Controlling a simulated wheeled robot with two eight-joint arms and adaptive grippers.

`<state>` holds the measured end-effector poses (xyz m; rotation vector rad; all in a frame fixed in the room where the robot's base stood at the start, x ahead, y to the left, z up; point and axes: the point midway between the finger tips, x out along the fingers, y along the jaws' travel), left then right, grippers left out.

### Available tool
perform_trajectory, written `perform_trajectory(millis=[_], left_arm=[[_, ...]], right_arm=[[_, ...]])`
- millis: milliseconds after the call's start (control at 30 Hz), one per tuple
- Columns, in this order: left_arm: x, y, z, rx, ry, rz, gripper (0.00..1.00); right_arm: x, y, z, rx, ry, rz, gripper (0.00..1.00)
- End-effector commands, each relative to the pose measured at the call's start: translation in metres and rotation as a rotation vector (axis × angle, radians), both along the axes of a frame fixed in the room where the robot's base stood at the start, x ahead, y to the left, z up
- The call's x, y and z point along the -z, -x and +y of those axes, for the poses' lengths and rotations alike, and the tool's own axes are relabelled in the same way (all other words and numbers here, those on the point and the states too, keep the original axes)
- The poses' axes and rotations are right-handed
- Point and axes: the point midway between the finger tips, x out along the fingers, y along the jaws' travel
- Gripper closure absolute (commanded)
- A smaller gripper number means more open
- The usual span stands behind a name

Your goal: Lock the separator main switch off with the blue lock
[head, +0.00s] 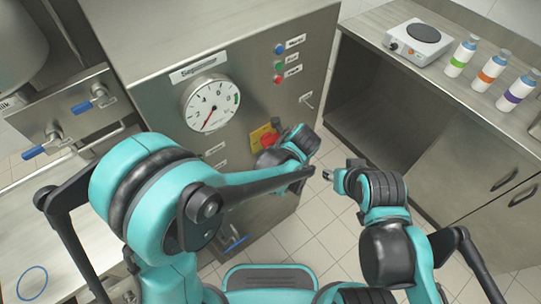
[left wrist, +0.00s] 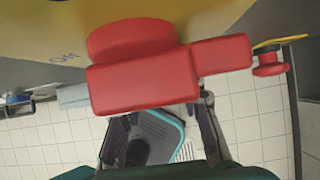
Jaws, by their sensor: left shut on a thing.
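The separator main switch has a red handle (head: 269,139) on a yellow plate (head: 257,133), low on the steel cabinet front. In the left wrist view the red handle (left wrist: 145,82) fills the middle, lying sideways against the yellow plate (left wrist: 40,25), with a grey piece (left wrist: 74,96) at its left. My left gripper (head: 268,158) is at the switch; its fingers (left wrist: 162,120) reach up to the handle's sides and it is shut on it. The fingertips are partly hidden. My right gripper (head: 327,175) is in the air to the right, its jaws too small to judge. I cannot make out the blue lock.
A gauge (head: 211,104) and lamp buttons (head: 279,64) are on the cabinet front. Blue-handled valves (head: 82,106) are at the left. A counter (head: 385,45) at the right holds a hot plate (head: 419,34) and several bottles. Tiled floor is free between cabinet and counter.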

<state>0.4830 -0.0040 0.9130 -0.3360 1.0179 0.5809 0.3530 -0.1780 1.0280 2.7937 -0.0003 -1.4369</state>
Motion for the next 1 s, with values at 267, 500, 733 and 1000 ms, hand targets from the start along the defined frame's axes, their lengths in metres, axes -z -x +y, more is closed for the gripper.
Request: perform_trajectory(millis=[267, 500, 733, 1000], left_arm=[[0.0, 0.0, 0.0, 0.0, 0.0, 0.0, 0.42], [-0.001, 0.0, 0.0, 0.0, 0.0, 0.0, 0.42], [-0.025, 0.012, -0.009, 0.003, 0.0, 0.0, 0.42], [-0.076, 0.035, -0.026, 0.003, 0.0, 0.0, 0.42]], right_arm=[[0.0, 0.0, 0.0, 0.0, 0.0, 0.0, 0.6], [0.0, 0.0, 0.0, 0.0, 0.0, 0.0, 0.6], [0.0, 0.0, 0.0, 0.0, 0.0, 0.0, 0.6], [0.0, 0.0, 0.0, 0.0, 0.0, 0.0, 0.6]])
